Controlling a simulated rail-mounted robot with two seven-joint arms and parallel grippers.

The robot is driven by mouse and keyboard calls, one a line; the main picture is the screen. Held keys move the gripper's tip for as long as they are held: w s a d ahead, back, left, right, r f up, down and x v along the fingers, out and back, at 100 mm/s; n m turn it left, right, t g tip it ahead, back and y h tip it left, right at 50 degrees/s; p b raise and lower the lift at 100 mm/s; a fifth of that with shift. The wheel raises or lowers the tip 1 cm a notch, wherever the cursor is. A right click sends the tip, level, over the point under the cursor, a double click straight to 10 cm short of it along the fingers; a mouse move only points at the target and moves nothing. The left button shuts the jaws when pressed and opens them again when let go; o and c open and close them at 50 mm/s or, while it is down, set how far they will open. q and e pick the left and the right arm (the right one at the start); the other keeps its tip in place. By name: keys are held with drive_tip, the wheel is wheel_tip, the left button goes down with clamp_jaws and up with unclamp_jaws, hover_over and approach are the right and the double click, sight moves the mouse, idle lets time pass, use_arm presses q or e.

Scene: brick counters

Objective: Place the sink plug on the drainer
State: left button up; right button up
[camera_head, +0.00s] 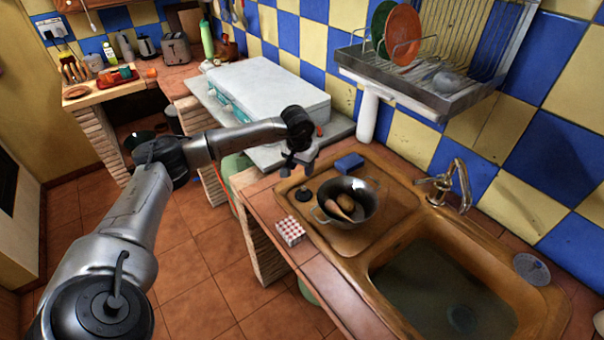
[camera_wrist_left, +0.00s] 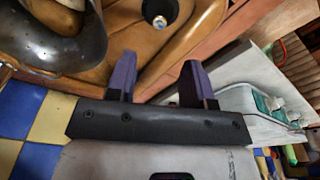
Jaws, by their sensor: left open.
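The sink plug (camera_head: 303,194), a black round piece, sits on the left part of the wooden-brown drainer (camera_head: 376,234), beside the colander. It also shows at the top of the left wrist view (camera_wrist_left: 160,12) with a metal knob on top. My left gripper (camera_head: 297,170) is open and empty, just behind and above the plug in the head view. In the left wrist view its two fingers (camera_wrist_left: 158,75) are apart, and the plug lies ahead of them, between their lines and not touched. My right gripper is not in view.
A metal colander (camera_head: 364,211) with vegetables stands on the drainer. A blue sponge (camera_head: 349,163) lies behind it and a red-white box (camera_head: 291,230) in front. The sink basin (camera_head: 430,285) is right. A dish rack (camera_head: 440,100) hangs above; a white chest (camera_head: 262,88) stands left.

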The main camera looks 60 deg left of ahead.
use_arm(q)
drive_tip(key=shift+s+d+r, duration=0.1)
drive_tip(key=shift+r, duration=0.6)
idle(0.3)
